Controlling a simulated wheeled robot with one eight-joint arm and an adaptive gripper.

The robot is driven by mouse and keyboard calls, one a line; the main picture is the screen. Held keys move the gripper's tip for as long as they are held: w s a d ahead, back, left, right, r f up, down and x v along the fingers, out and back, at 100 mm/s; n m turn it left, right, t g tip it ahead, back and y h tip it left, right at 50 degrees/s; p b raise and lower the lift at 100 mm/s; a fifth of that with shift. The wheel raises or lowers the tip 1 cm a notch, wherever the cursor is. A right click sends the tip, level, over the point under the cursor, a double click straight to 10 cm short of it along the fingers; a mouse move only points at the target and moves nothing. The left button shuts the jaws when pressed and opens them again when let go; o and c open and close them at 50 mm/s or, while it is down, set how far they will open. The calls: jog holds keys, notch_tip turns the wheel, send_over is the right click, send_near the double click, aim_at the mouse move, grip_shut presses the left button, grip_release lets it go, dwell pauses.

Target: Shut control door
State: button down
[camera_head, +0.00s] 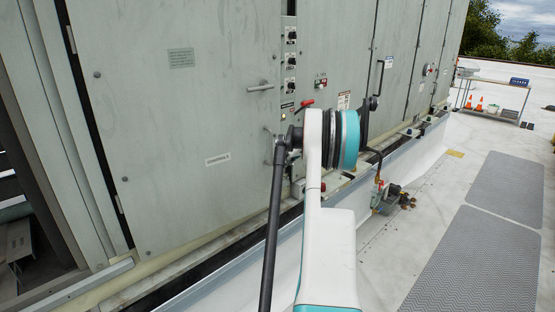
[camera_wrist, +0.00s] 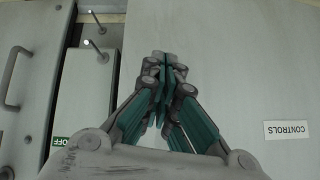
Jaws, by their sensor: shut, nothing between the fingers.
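The control door (camera_head: 180,110) is the large pale grey-green panel at the left of the cooler in the head view. It has a lever handle (camera_head: 262,87) near its right edge and a small label (camera_head: 217,159). It looks close to the frame, but I cannot tell if it is fully flush. In the wrist view a pale panel (camera_wrist: 240,70) bears a CONTROLS label (camera_wrist: 288,130). My gripper (camera_wrist: 168,65) is shut and empty in front of that panel; contact cannot be told. In the head view my arm hides the gripper.
A strip with several knobs (camera_head: 290,60) stands right of the door. Further panels, one with a long dark handle (camera_head: 380,78), run to the right. A pipe fitting (camera_head: 385,198) sticks out low down. Grey mats (camera_head: 475,265) lie on the open roof at right, with a table (camera_head: 495,85) beyond.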

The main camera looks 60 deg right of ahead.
jog(key=s+a+r+n+t+h+b, duration=0.1)
jog(key=s+a+r+t+h+b, duration=0.15)
jog(key=s+t+h+b, duration=0.5)
jog(key=t+y+b, duration=0.1)
jog(key=y+b, duration=0.1)
jog(key=y, duration=0.1)
send_near(275, 151)
jog(key=w, duration=0.2)
jog(key=w+r, duration=0.1)
jog(key=w, duration=0.4)
jog(key=shift+d+r, duration=0.1)
jog(key=shift+r, duration=0.2)
jog(key=shift+w+r, duration=0.1)
jog(key=shift+w, duration=0.05)
